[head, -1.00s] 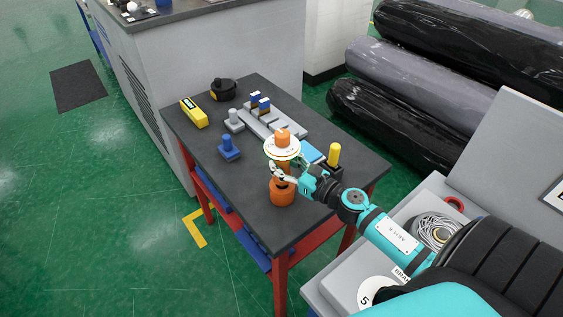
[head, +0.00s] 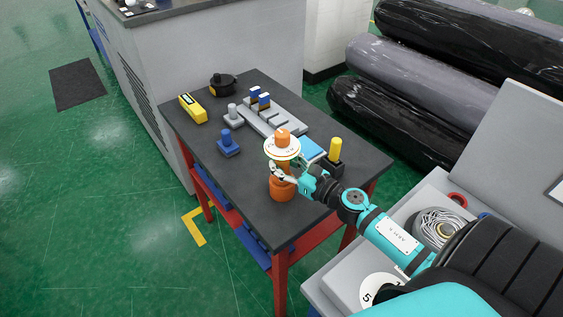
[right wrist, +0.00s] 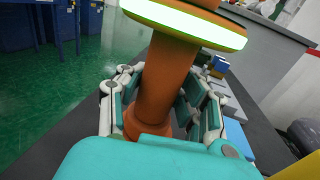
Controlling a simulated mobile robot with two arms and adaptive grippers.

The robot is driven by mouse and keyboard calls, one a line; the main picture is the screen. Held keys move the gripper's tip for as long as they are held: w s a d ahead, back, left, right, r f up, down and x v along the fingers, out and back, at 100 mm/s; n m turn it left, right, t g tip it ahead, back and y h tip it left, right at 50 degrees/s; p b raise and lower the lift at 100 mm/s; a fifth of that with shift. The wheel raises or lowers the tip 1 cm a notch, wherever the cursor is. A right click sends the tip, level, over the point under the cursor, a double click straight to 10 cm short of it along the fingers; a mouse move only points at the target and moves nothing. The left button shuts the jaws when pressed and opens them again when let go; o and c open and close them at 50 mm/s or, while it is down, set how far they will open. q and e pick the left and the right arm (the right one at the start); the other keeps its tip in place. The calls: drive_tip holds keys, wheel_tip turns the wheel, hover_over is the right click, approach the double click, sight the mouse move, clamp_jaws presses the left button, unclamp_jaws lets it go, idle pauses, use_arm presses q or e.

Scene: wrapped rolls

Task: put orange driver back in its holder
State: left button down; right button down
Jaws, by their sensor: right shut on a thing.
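The orange driver (head: 282,136) has a pale disc (head: 282,148) around it below its top end and stands roughly upright over the front part of the dark table. My right gripper (head: 284,173) is shut around its orange shaft, below the disc. In the right wrist view the shaft (right wrist: 163,85) runs between the fingers of the gripper (right wrist: 160,110), with the disc (right wrist: 190,22) above. A wider orange part (head: 282,190) shows below the fingers; whether it belongs to the driver or is a separate holder I cannot tell. My left gripper is not in view.
The table (head: 240,185) also carries a yellow-handled piece in a black block (head: 334,155), a blue piece (head: 228,144), a grey piece (head: 233,117), a grey tray (head: 272,122), a yellow tool (head: 193,108) and a black round item (head: 222,85). The table's front left is clear.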

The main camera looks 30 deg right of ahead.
drive_tip(key=shift+r, duration=0.15)
drive_tip(key=c, duration=0.7)
unclamp_jaws()
drive_tip(key=shift+c, duration=0.2)
drive_tip(key=shift+f, duration=0.25)
drive_tip(key=shift+s+d, duration=0.1)
drive_tip(key=shift+s, duration=0.5)
drive_tip(key=b+v, duration=0.3)
drive_tip(key=v, duration=0.5)
drive_tip(key=shift+w+r, duration=0.1)
drive_tip(key=shift+r, duration=0.1)
wheel_tip(320, 180, up, 10)
drive_tip(key=shift+f, duration=0.1)
